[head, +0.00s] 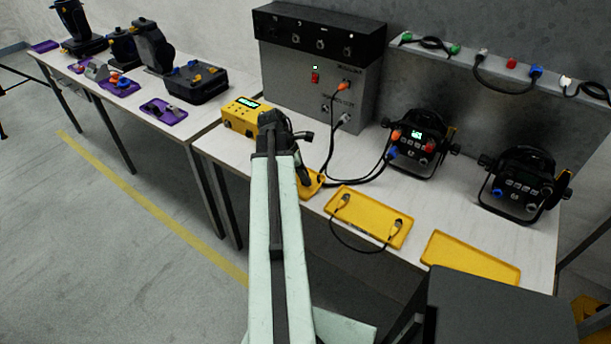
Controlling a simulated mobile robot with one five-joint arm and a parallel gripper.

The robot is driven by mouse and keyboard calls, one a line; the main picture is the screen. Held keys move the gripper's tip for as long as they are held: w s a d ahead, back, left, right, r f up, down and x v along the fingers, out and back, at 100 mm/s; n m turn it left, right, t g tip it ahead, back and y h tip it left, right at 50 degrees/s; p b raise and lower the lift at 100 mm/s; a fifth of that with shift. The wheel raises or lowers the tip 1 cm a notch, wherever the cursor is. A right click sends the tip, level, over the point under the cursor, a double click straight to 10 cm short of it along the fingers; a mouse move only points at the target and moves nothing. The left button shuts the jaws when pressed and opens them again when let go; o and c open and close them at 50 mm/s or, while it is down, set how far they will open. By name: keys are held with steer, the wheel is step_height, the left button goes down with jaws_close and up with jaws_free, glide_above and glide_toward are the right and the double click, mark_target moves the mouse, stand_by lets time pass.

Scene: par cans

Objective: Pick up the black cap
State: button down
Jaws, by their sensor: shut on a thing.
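My arm reaches up the middle of the head view, and its dark wrist bends right and down. My gripper (304,176) points down over a small yellow tray (315,184) near the front edge of the table. It is shut on a small dark thing, taken to be the black cap. The cap itself can hardly be told from the dark jaws, and part of the tray is hidden behind my arm. I cannot tell whether the cap touches the tray.
A yellow meter box (241,115) and a large grey panel (310,70) stand behind. Two black par cans (415,145) (522,185) stand right. A yellow tray (368,232) holds a cable; another yellow tray (470,258) is empty. Black cables (372,178) run near my gripper.

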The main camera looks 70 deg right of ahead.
step_height(320, 180, up, 9)
steer(key=p, duration=0.8)
steer(key=shift+f, duration=0.15)
steer(key=shift+s, duration=0.15)
